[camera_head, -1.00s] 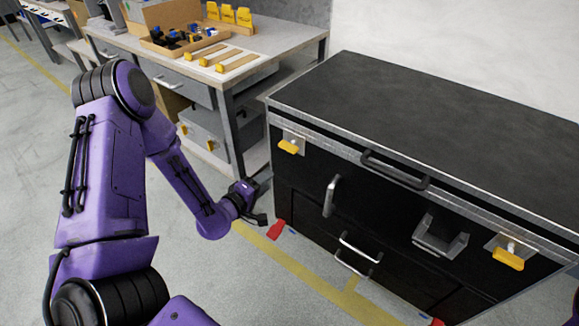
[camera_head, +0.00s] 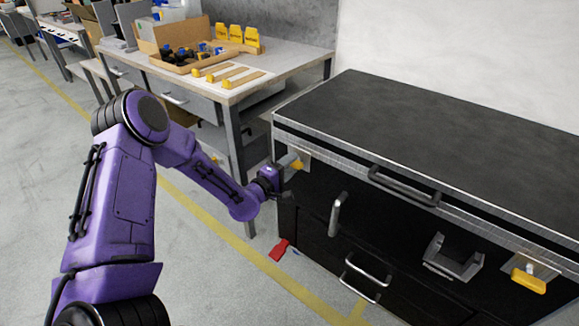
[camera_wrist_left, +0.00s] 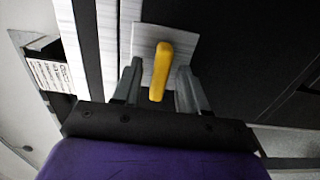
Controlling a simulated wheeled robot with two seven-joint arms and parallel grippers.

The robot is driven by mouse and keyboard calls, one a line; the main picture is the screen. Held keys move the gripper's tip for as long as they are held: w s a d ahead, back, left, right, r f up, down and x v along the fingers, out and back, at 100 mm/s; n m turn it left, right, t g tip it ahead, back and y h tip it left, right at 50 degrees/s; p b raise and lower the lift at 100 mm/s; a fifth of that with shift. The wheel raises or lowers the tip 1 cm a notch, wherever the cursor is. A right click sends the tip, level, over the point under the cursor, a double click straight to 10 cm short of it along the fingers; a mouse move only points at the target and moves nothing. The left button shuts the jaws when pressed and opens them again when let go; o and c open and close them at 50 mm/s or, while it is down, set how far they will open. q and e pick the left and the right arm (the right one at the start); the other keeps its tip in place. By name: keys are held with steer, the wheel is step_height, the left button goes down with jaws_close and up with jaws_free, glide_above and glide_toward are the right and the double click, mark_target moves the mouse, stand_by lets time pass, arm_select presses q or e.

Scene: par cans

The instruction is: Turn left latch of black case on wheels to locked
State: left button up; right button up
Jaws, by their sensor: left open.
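The black case (camera_head: 420,120) stands at the right with a metal-edged lid. Its left latch (camera_head: 297,163) is a yellow handle on a pale metal plate at the case's upper left front. In the left wrist view the yellow latch handle (camera_wrist_left: 161,70) lies between the two fingers, with a gap on each side. My left gripper (camera_head: 284,176) is open at the left latch, and it partly hides the latch in the head view. In the left wrist view, my left gripper (camera_wrist_left: 160,88) has its fingers apart around the handle. My right gripper is not in view.
The right latch (camera_head: 528,280) is yellow on a metal plate. Handles (camera_head: 405,186) and a metal bracket (camera_head: 453,258) stick out from the case front. A workbench (camera_head: 290,62) with boxes stands behind left. A red pedal-like part (camera_head: 279,250) is near the floor.

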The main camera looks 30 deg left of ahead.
arm_select(q)
jaws_close()
steer(key=shift+m, duration=0.3)
steer(key=shift+r+m+b, duration=0.1)
steer(key=shift+m+b, duration=1.05)
steer(key=shift+m, duration=7.55)
jaws_free()
steer(key=shift+w, duration=0.1)
